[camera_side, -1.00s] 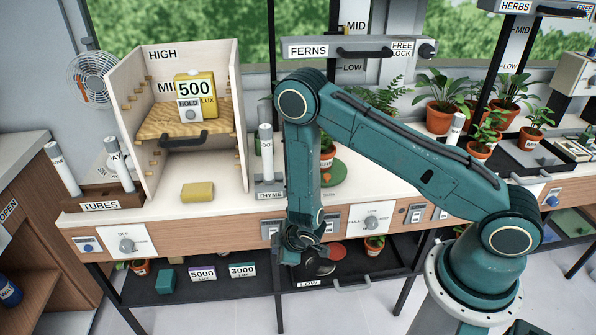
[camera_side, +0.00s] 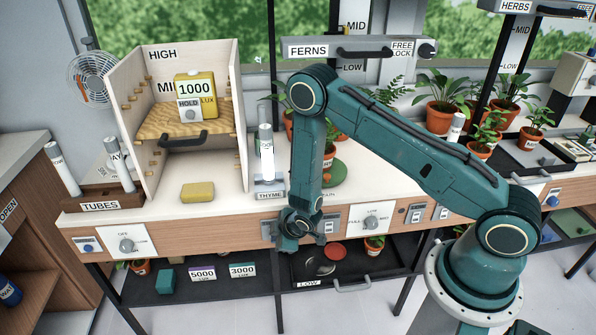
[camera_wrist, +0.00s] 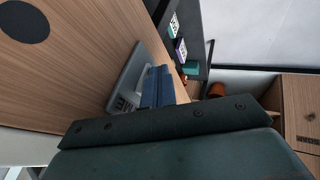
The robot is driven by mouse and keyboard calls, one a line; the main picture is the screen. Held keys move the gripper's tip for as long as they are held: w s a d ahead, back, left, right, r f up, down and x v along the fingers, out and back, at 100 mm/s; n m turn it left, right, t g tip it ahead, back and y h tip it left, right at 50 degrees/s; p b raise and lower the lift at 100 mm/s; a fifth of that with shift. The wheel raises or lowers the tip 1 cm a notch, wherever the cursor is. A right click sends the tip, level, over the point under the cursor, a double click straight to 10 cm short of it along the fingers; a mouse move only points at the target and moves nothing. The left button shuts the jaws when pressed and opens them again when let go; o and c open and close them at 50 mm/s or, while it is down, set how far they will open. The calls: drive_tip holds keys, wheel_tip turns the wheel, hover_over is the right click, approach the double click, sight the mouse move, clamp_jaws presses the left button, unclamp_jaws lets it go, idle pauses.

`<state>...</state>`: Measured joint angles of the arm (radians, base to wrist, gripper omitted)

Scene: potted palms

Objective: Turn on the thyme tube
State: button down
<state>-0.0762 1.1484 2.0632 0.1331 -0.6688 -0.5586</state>
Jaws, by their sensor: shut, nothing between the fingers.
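The thyme tube (camera_side: 267,152) stands upright in its holder above the THYME label (camera_side: 271,195). Its body glows bright white. My gripper (camera_side: 290,243) is shut and empty at the bench's front panel, just right of a grey switch plate (camera_side: 269,230) below the THYME label. In the wrist view the shut fingers (camera_wrist: 157,86) are in front of a grey plate (camera_wrist: 127,78) on the wood. The gripper hides part of the panel; I cannot tell whether it touches the switch.
A white dial panel (camera_side: 371,219) is right of my gripper. A lower dark tray (camera_side: 340,281) with a LOW label sits beneath the bench. A yellow sponge-like block (camera_side: 198,192) lies on the bench top. Potted plants (camera_side: 440,105) stand at the back right.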

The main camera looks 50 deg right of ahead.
drive_tip(key=shift+r, duration=0.2)
drive_tip(key=shift+r, duration=0.6)
idle(0.4)
drive_tip(key=shift+s+a, duration=0.1)
drive_tip(key=s+a+r, duration=0.3)
drive_tip(key=s+r, duration=0.5)
drive_tip(key=shift+s+a+r, duration=0.15)
drive_tip(key=shift+s+a, duration=0.1)
drive_tip(key=shift+s, duration=0.1)
idle(0.6)
